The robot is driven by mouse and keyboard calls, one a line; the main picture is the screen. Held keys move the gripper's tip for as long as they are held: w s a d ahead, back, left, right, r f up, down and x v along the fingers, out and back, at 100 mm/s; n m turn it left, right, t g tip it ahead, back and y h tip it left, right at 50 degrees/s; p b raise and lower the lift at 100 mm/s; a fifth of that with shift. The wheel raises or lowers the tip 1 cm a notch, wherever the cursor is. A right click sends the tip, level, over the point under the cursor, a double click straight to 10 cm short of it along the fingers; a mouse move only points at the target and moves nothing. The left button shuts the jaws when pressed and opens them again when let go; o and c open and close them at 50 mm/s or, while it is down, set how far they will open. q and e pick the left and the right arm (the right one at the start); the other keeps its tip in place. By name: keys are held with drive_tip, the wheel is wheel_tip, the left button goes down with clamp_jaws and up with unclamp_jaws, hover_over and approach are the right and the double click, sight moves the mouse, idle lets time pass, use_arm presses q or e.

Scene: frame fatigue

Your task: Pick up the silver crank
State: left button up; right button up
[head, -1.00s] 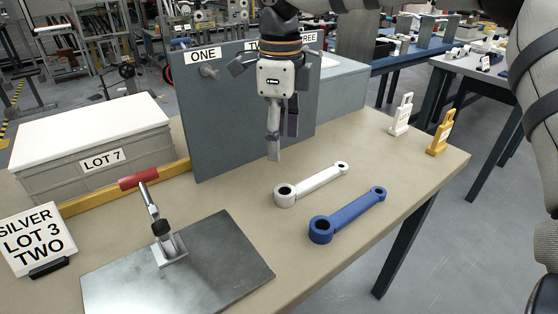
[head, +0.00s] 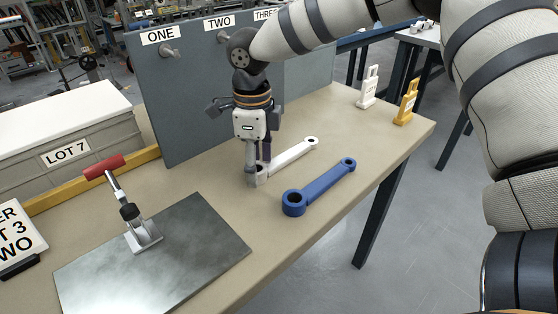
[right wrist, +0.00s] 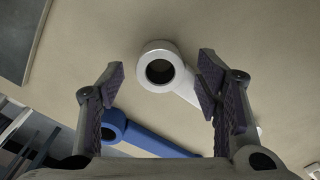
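The silver crank (head: 293,153) lies flat on the tan table, its big ring end toward me and partly hidden behind my right gripper's fingers in the head view. My right gripper (head: 258,178) points down at that ring end. In the right wrist view the crank's ring (right wrist: 185,82) shows between the two fingers of the right gripper (right wrist: 160,80), which stand apart with a gap on each side of it. The right gripper is open and holds nothing. Whether a fingertip touches the crank or table cannot be told. My left gripper is not in view.
A blue crank (head: 325,186) lies close beside the silver one, nearer the front edge. A grey board (head: 185,100) with labelled pegs stands behind. A metal plate (head: 190,260) with a red-handled clamp (head: 104,167) is at left.

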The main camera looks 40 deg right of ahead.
clamp_jaws()
drive_tip(key=shift+r, duration=0.15)
